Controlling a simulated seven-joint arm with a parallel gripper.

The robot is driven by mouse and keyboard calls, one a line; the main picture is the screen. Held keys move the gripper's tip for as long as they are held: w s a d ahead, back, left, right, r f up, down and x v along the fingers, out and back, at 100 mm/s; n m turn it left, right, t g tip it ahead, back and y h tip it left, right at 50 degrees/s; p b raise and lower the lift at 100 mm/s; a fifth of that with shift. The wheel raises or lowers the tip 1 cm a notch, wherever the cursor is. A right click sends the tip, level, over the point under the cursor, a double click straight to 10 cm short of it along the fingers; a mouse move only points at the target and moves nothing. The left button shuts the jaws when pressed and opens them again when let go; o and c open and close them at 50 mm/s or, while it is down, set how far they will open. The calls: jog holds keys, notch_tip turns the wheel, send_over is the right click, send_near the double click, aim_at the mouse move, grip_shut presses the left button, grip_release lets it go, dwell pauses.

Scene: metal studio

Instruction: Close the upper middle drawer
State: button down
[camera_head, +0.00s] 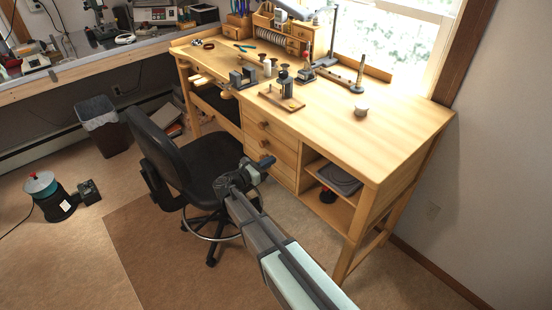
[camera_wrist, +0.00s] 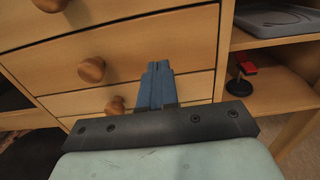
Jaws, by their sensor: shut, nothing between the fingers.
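The wooden workbench has a middle stack of drawers with round knobs. The top drawer (camera_head: 282,136) of this stack is under the benchtop; its knob (camera_wrist: 50,4) shows at the wrist view's top edge. The drawer below it (camera_wrist: 150,50) has a knob (camera_wrist: 91,69) left of my fingers, and a lower knob (camera_wrist: 115,105) is partly hidden. The drawer fronts look about flush; I cannot tell whether a small gap remains. My gripper (camera_head: 268,161) is shut and empty, its blue fingers (camera_wrist: 156,68) pointing at the drawer fronts. I cannot tell whether they touch.
An open shelf with a grey tray (camera_wrist: 275,20) and a red-and-black object (camera_wrist: 243,75) is right of the drawers. A black office chair (camera_head: 205,150) stands close left of my arm. Tools and a small white cup (camera_head: 361,110) are on the benchtop.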

jog(key=v, duration=1)
jog(key=s+d+f+m+g+y, duration=0.2)
jog(key=s+f+m+g+y, duration=0.25)
jog(key=s+f+m, duration=0.45)
jog(key=s+d+f+m+g+y, duration=0.3)
jog(key=s+f+m+g, duration=0.4)
jog(key=f, duration=0.5)
jog(key=s+d+f+m+g+y, duration=0.2)
jog(key=s+d+f+m+g, duration=0.2)
jog(key=s+d, duration=0.9)
jog(key=s+d+f+m+g+y, duration=0.3)
jog(key=s+d+f+m, duration=0.4)
jog(key=s+d, duration=0.7)
jog(key=shift+s+d+f+g, duration=0.35)
jog(key=shift+s+f+g, duration=0.2)
jog(key=shift+s+f, duration=0.8)
